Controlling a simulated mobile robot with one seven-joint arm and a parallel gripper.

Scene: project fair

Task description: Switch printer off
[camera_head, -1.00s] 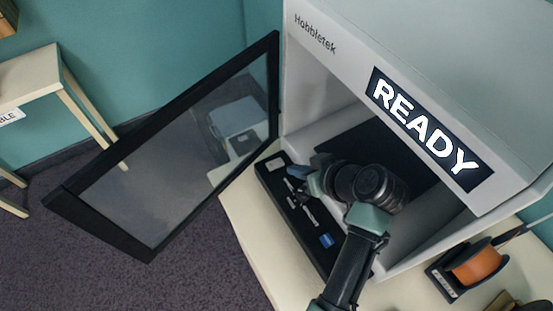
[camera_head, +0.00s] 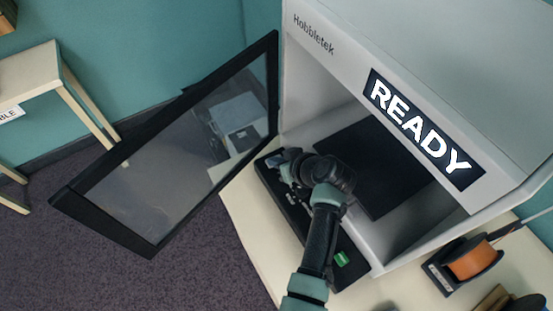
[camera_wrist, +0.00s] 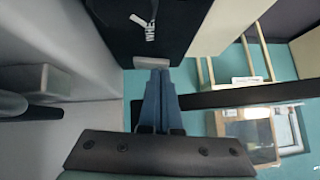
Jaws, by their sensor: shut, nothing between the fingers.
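The printer (camera_head: 335,75) is a pale grey box marked "Hobbletek", its screen (camera_head: 423,127) reading "READY". A black control strip (camera_head: 318,262) runs along its front base. A green patch (camera_head: 342,258) shows near the strip's right end. My gripper (camera_head: 283,165) is over the strip's left end, its fingers partly hidden by my wrist. In the wrist view my gripper (camera_wrist: 158,78) is shut and empty, its tips right at a small pale block (camera_wrist: 151,62) at the strip's end. I cannot tell whether they touch. White lettering shows on the strip beyond.
The printer's black-framed glass door (camera_head: 165,150) stands open to the left. A dark plate (camera_head: 375,170) lies inside. An orange filament spool (camera_head: 472,258) in a black holder stands on the table at right. A pale stool (camera_head: 60,85) stands far left; floor between is clear.

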